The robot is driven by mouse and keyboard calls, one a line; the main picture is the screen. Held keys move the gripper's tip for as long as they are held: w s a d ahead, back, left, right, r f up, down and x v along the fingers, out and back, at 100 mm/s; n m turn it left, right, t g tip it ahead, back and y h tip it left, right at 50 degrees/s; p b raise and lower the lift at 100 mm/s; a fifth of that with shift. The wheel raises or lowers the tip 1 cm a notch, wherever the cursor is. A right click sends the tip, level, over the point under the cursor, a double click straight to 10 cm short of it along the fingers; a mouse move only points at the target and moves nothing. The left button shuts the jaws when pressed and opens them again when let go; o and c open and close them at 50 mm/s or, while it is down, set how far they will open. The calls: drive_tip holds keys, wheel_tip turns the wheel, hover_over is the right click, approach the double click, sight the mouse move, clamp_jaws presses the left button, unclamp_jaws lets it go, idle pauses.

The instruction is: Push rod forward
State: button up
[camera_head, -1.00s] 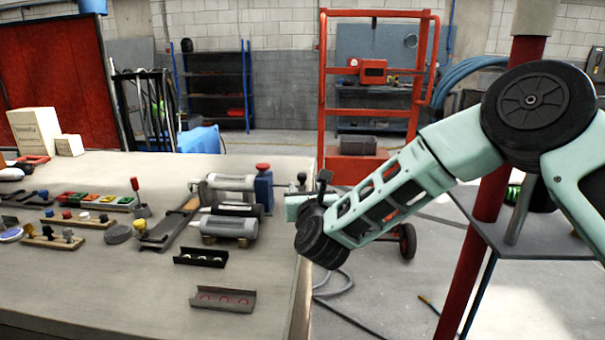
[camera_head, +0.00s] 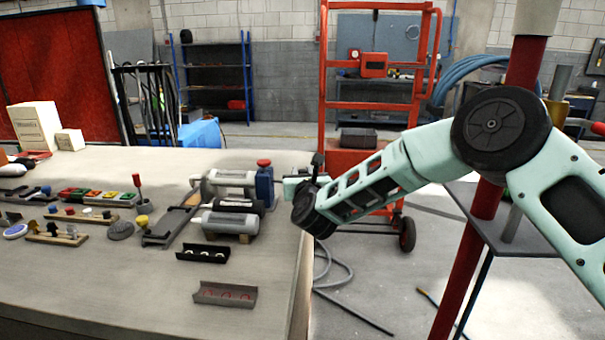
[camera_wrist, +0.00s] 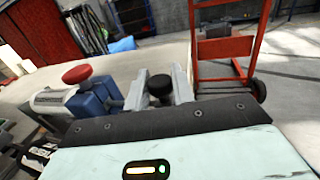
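The push rod's black knob (camera_wrist: 160,87) shows in the wrist view, between the two pale fingers of my gripper (camera_wrist: 161,92). The fingers stand apart, one on each side of the knob. Whether they press on it is not clear. The knob is beside a blue block (camera_wrist: 97,101) with a red cap, on the end of a grey cylinder unit. In the head view the blue block (camera_head: 264,187) is at the table's right edge. My gripper (camera_head: 289,188) is just right of it, and the rod is mostly hidden there.
The grey table (camera_head: 120,285) holds two small trays, switches, knobs and boxes to the left. A red trolley frame (camera_head: 323,100) stands behind my arm. A dark red post (camera_head: 478,215) and a grey stand are at right. Hoses lie on the floor.

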drive_tip(key=shift+a+f+b, duration=0.2)
drive_tip(key=shift+a+b, duration=1.2)
drive_tip(key=shift+a, duration=0.15)
clamp_jaws()
drive_tip(key=shift+a+r, duration=0.3)
drive_tip(key=shift+a, duration=0.1)
drive_tip(key=o, duration=1)
unclamp_jaws()
drive_tip(key=shift+a, duration=0.15)
drive_tip(key=shift+f, duration=0.1)
drive_tip(key=s+d+b, duration=0.1)
drive_tip(key=s, duration=0.7)
drive_tip(key=s+d+b, duration=0.2)
drive_tip(key=s, duration=0.7)
drive_tip(key=shift+d, duration=0.25)
